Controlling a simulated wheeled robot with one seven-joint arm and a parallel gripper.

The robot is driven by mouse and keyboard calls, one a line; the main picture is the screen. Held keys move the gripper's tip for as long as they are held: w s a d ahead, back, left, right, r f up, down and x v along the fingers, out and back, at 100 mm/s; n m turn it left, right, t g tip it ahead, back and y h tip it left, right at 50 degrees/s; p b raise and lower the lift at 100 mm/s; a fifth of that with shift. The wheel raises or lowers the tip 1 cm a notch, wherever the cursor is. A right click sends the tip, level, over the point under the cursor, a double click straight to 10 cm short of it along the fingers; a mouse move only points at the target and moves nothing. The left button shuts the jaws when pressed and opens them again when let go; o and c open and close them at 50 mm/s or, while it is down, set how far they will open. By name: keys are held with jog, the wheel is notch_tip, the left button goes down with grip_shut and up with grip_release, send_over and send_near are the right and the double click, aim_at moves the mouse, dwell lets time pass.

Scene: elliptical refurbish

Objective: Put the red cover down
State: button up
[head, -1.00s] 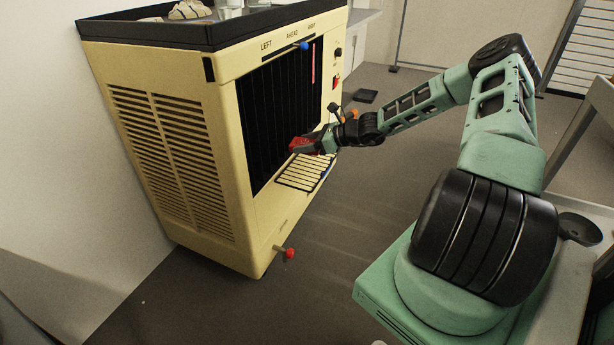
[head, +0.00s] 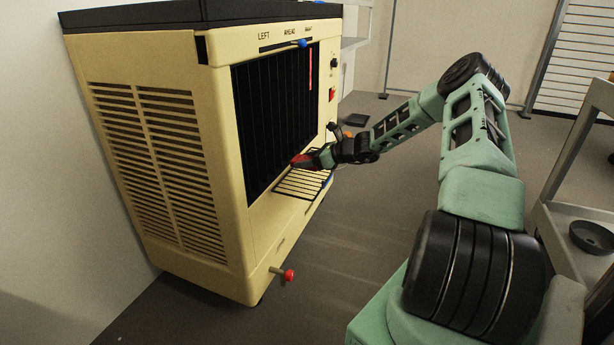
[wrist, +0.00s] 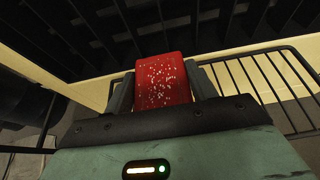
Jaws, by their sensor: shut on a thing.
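The red cover (wrist: 163,82) is a flat red block with white specks, seen in the wrist view between the two fingers of my gripper (wrist: 163,75). My gripper is shut on it. In the head view the red cover (head: 301,161) shows as a small red patch at the tip of my gripper (head: 306,160). It is held in front of the black louvred opening of the cream machine (head: 180,190), close above a black wire rack (head: 299,185). I cannot tell whether the cover touches the louvres or the rack.
A red knob (head: 288,275) sticks out low on the machine's front. A blue knob (head: 302,43) sits above the louvres. A grey cart (head: 570,205) with a dark round dish (head: 592,237) stands at the right. The floor in front of the machine is clear.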

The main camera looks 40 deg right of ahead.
aim_at(307, 178)
notch_tip(307, 178, down, 4)
jog(key=shift+f+b, duration=0.2)
jog(key=shift+b, duration=0.45)
jog(key=o, duration=1.1)
jog(key=shift+f, duration=0.1)
jog(key=shift+o, duration=0.2)
jog(key=shift+r, duration=0.2)
jog(key=p+v, duration=0.3)
jog(key=v, duration=0.9)
